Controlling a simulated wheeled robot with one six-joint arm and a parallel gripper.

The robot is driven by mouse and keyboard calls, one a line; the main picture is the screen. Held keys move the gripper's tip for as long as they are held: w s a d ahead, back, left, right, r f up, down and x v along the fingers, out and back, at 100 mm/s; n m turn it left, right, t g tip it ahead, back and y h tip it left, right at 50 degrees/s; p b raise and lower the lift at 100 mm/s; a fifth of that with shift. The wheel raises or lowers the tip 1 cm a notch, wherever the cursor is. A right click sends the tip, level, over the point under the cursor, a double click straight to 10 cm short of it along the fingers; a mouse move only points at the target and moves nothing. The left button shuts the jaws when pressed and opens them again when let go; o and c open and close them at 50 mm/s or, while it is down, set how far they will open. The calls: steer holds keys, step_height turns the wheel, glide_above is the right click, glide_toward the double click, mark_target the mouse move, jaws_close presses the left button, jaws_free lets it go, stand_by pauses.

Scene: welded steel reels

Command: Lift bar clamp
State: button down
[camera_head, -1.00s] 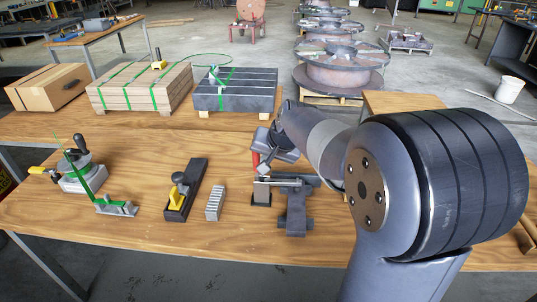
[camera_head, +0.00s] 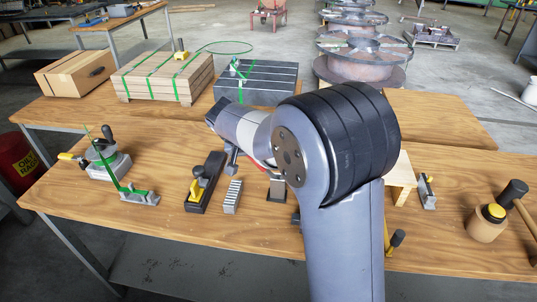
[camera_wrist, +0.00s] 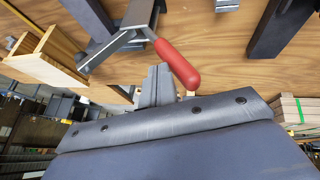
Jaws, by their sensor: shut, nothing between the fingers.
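The bar clamp shows in the wrist view as a red handle (camera_wrist: 178,64) joined to grey metal bars at the upper left. In the head view my arm hides most of it, and only a sliver of red shows beside the arm. My gripper (camera_wrist: 157,84) shows at the lower middle of the wrist view, its fingers together with nothing between them. In that picture the red handle passes close by the fingertips. I cannot tell whether they touch.
On the bench stand a black-and-yellow plane (camera_head: 204,182), a ribbed grey block (camera_head: 232,196) and a green-strapped tool (camera_head: 138,197). A wooden stand (camera_head: 402,170) and a mallet (camera_head: 515,195) are to the right. Strapped stacks (camera_head: 162,78) and a carton (camera_head: 76,74) lie behind.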

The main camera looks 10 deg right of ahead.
steer(key=shift+w+a+f+h+b, duration=0.2)
steer(key=shift+a+f+h+b, duration=0.15)
steer(key=shift+a, duration=0.25)
steer(key=shift+w+a+f+h+b, duration=0.2)
steer(key=shift+a+f+h, duration=0.15)
steer(key=shift+a+h, duration=0.15)
steer(key=shift+a+f+n, duration=0.1)
steer(key=shift+a+n, duration=0.05)
steer(key=shift+n, duration=0.15)
steer(key=d+r+v, duration=0.1)
steer(key=d+v, duration=0.1)
steer(key=v, duration=1)
steer(key=shift+d+r, duration=0.15)
steer(key=shift+r, duration=0.15)
steer(key=shift+s, duration=0.1)
